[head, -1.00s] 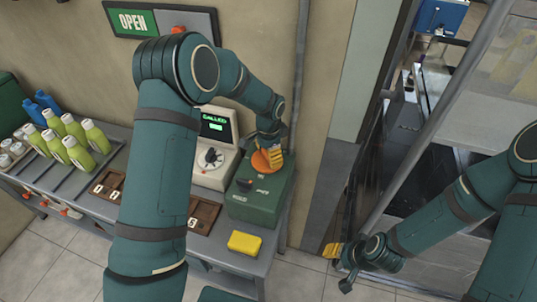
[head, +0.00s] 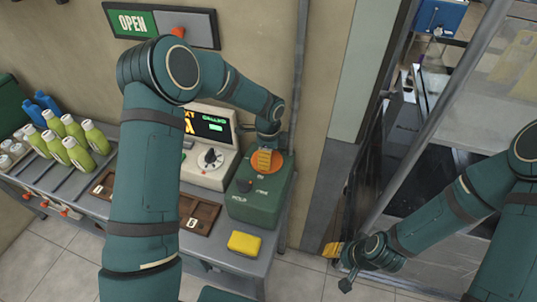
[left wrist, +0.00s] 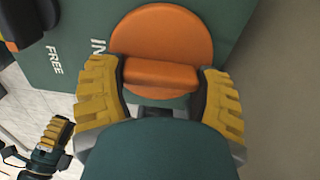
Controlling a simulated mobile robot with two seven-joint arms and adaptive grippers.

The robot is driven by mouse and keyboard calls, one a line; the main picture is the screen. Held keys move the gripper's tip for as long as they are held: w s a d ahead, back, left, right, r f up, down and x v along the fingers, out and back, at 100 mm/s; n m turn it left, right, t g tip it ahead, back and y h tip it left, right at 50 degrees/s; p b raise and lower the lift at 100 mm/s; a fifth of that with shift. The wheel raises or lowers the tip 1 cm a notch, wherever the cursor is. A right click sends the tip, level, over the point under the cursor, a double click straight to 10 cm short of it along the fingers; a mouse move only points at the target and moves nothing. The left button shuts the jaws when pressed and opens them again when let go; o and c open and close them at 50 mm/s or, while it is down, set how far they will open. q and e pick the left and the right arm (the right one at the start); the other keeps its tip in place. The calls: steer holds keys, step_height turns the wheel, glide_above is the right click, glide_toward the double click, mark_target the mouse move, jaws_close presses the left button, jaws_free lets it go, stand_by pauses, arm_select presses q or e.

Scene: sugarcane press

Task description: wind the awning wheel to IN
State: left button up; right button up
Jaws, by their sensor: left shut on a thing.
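The awning wheel is an orange disc (head: 278,163) with a raised bar across it, on top of a green box (head: 258,208) at the right end of the bench. It fills the upper middle of the left wrist view (left wrist: 162,35). My left gripper (head: 263,161) is shut on the wheel's bar, with one yellow finger on each side in the left wrist view (left wrist: 160,76). IN is printed beside the disc, with FREE further off. A dark knob (head: 244,185) sits on the same box near HOLD. My right gripper (head: 335,264) is away from the box at lower right; its opening is unclear.
A yellow block (head: 244,242) lies at the bench's front edge. A console with a screen (head: 209,152) and dial stands left of the box. Brown trays (head: 199,213) and green bottles (head: 79,153) are further left. A grey pole (head: 300,90) rises behind the box.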

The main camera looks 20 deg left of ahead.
arm_select(q)
steer(key=shift+w+r+m, duration=0.1)
steer(key=shift+m, duration=0.2)
steer(key=o, duration=1.2)
steer(key=shift+c, duration=0.2)
step_height(320, 180, up, 12)
